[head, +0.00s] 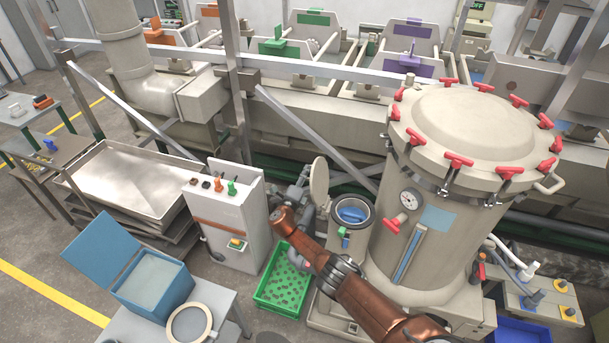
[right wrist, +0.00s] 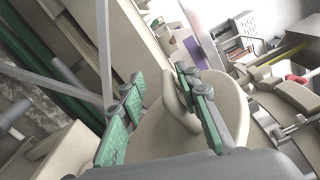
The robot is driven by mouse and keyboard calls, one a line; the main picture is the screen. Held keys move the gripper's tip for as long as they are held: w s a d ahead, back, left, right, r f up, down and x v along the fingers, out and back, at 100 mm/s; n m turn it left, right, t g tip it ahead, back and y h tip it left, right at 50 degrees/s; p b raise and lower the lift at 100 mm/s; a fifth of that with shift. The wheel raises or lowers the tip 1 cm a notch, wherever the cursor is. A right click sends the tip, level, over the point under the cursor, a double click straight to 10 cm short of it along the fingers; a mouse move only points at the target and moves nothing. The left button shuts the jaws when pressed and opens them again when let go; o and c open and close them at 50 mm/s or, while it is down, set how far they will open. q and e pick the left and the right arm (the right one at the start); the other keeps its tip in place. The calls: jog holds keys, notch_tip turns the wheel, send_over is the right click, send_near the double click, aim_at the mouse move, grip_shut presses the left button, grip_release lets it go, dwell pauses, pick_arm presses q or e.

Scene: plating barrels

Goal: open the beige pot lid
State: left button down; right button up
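The beige pot lid (head: 319,183) stands raised, roughly upright, at the left rim of a small round pot (head: 367,222) with blue inside. In the right wrist view the lid (right wrist: 165,140) is a pale disc with a raised loop handle (right wrist: 174,97). My right gripper (head: 302,180) is just left of the lid in the head view. In the right wrist view its green-padded fingers (right wrist: 160,82) are spread apart near the handle and hold nothing. Whether they touch the lid cannot be told. My left gripper is not in view.
A large beige tank (head: 437,170) with red clamps stands close to the right of the pot. A green crate (head: 262,298) lies on the floor below. A white control cabinet (head: 222,210) stands left. A blue open box (head: 150,285) sits on a table at lower left.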

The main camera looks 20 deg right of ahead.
jog(key=shift+s+a+f, duration=0.1)
jog(key=shift+s+a, duration=0.25)
jog(key=v, duration=1.1)
